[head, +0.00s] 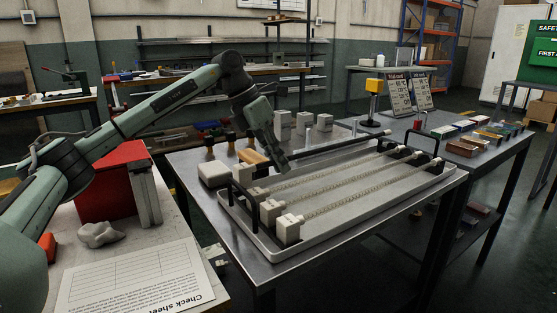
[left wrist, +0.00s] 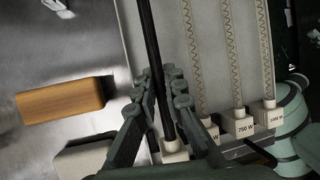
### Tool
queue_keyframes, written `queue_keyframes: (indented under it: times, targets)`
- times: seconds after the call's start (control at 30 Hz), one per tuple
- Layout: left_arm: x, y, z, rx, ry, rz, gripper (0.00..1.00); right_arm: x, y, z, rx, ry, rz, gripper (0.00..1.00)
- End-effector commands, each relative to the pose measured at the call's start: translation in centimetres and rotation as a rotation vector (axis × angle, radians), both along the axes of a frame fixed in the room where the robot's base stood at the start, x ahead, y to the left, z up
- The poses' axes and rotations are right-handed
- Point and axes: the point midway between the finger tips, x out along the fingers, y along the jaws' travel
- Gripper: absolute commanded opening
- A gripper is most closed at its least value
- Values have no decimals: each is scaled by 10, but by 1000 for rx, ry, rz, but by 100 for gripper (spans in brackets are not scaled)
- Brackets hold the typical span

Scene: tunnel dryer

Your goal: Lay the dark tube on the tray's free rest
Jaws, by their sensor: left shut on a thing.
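My left gripper (head: 281,166) is shut on the dark tube (head: 345,145), close to its near end. In the left wrist view the dark tube (left wrist: 152,45) runs between the fingers (left wrist: 158,78), with a cream block (left wrist: 172,150) at its near end. The tube lies along the far long side of the grey tray (head: 352,207), roughly parallel to three clear coiled tubes (head: 347,188) with cream end caps. I cannot tell whether it touches the tray. The fingers hide part of the tube and the tray's far left corner. My right gripper is not in view.
A wooden block (head: 253,156) and a cream box (head: 213,174) stand just left of the tray. Black handles (head: 423,137) rise at the tray's ends. Grey blocks (head: 283,125) and a yellow-topped post (head: 374,88) stand behind. The steel table (head: 215,218) is bare at front left.

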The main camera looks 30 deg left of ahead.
Motion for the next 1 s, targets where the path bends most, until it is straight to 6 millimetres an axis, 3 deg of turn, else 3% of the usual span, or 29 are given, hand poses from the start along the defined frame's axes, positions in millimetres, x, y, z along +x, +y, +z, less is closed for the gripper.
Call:
queue_keyframes:
  times: [1.0]
  targets:
    - [0,0,-16,-1,-2,0,0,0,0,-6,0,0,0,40]
